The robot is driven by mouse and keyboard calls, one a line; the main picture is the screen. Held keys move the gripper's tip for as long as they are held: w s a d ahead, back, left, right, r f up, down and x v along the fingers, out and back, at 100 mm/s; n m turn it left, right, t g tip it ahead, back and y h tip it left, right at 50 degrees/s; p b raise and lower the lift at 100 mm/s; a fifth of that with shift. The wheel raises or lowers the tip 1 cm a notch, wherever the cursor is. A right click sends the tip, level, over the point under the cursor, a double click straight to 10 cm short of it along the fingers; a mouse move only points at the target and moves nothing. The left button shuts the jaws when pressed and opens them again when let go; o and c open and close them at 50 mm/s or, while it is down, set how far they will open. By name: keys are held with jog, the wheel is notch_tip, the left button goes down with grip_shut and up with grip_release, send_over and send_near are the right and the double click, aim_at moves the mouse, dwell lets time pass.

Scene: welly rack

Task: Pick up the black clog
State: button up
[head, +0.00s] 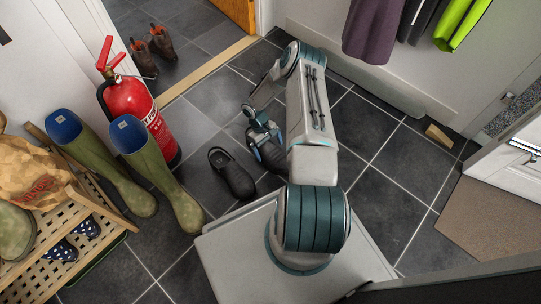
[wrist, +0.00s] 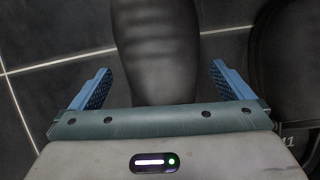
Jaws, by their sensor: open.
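Two black clogs are on the dark tiled floor. One clog (head: 232,175) lies in full view left of my gripper. The other clog (head: 270,156) is partly hidden under my gripper (head: 262,130) and arm. In the wrist view my gripper (wrist: 161,70) is open, with blue fingers on either side of a dark, ribbed clog part (wrist: 156,45). The fingers look apart from it, with a gap on each side. I cannot tell how far above it they are. A second dark clog shape (wrist: 290,65) shows at the right edge.
Green wellies (head: 160,170) and a red fire extinguisher (head: 140,110) stand to the left, by a wooden rack (head: 105,240). Brown boots (head: 161,42) are beyond the doorway. A wooden wedge (head: 438,136) and brown mat (head: 490,220) are right.

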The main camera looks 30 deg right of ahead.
jog(key=shift+x, duration=0.85)
jog(key=c, duration=1)
jog(key=shift+r, duration=0.2)
